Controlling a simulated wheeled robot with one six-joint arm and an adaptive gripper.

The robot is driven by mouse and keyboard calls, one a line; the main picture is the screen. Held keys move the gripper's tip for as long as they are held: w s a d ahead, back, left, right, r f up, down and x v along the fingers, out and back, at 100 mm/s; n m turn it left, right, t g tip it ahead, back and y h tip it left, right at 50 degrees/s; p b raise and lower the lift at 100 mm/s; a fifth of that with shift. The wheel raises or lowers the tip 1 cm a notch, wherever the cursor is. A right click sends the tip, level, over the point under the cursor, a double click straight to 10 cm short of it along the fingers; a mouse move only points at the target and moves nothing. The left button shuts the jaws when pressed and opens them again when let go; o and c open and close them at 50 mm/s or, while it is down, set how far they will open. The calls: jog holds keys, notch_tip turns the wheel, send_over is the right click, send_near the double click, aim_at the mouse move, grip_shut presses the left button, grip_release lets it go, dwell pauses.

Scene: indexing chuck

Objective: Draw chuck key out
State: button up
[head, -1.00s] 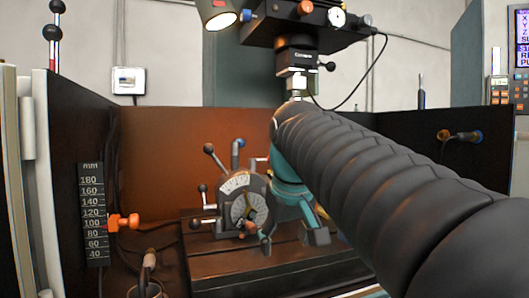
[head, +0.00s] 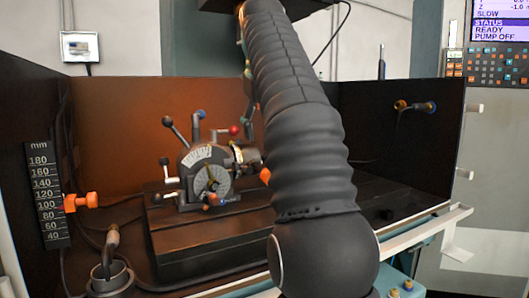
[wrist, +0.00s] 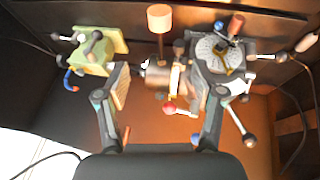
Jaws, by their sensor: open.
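The indexing chuck unit (head: 205,178), with a round dial and ball-ended levers, stands on a dark slotted table. Its cylindrical chuck body (head: 243,155) is at the right, partly behind my arm. In the wrist view the unit's dial (wrist: 219,54) is at upper right and the chuck (wrist: 158,73) near the middle. A tan-handled pin (wrist: 160,18), which looks like the chuck key, has its stem running down to the chuck. An orange end (head: 265,175) beside my arm may be its handle. My gripper (wrist: 158,102) is open, fingers apart, with nothing visibly gripped; the head view hides it.
A green block (wrist: 95,50) with black ball handles is left of the chuck in the wrist view. A millimetre scale (head: 47,195) with an orange pointer is at left, above a cup (head: 110,278). A hose fitting (head: 415,106) is on the right wall.

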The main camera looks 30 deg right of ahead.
aim_at(261, 170)
jog(key=x, duration=1.3)
grip_shut()
jog(key=c, duration=1)
grip_release()
grip_shut()
jog(key=shift+r+g, duration=0.15)
jog(key=shift+g, duration=0.35)
jog(key=shift+s+d+b, duration=0.1)
jog(key=shift+s+b, duration=0.2)
jog(key=shift+s, duration=0.6)
